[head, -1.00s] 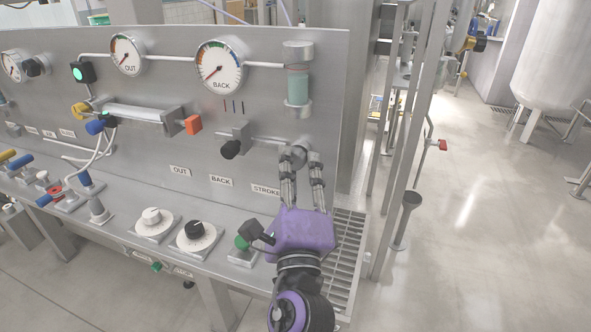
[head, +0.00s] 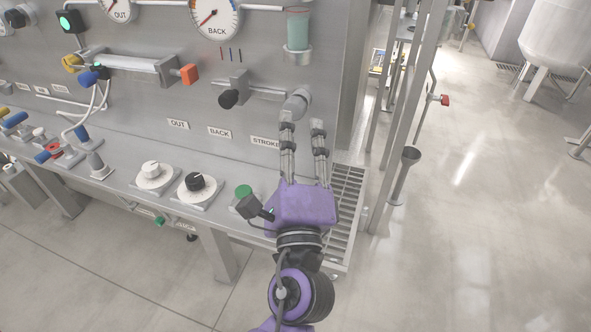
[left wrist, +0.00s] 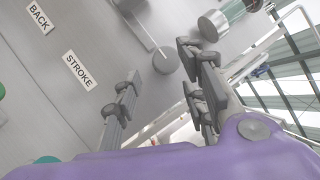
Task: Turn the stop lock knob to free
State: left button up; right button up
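A grey cylindrical knob (head: 298,102) sits at the right end of a thin rod on the panel, above the STROKE label (head: 265,142). A black knob (head: 229,98) projects from a grey block left of it. I cannot tell which is the stop lock knob; neither bears a readable name. My left gripper (head: 302,124) is open and empty, its fingers apart and pointing at the grey knob from just below and in front. In the left wrist view the grey knob (left wrist: 166,61) shows beyond the gap between the fingertips (left wrist: 160,72). My right gripper is not in view.
A teal sight glass (head: 298,32) stands above the grey knob. On the ledge are a white knob (head: 151,170), a black dial knob (head: 195,181) and a green button (head: 243,191). A grating (head: 348,190) and steel posts lie right of the gripper; floor beyond is open.

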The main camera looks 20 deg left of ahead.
pick_arm(q)
jog(key=v, duration=0.8)
jog(key=shift+a, duration=0.1)
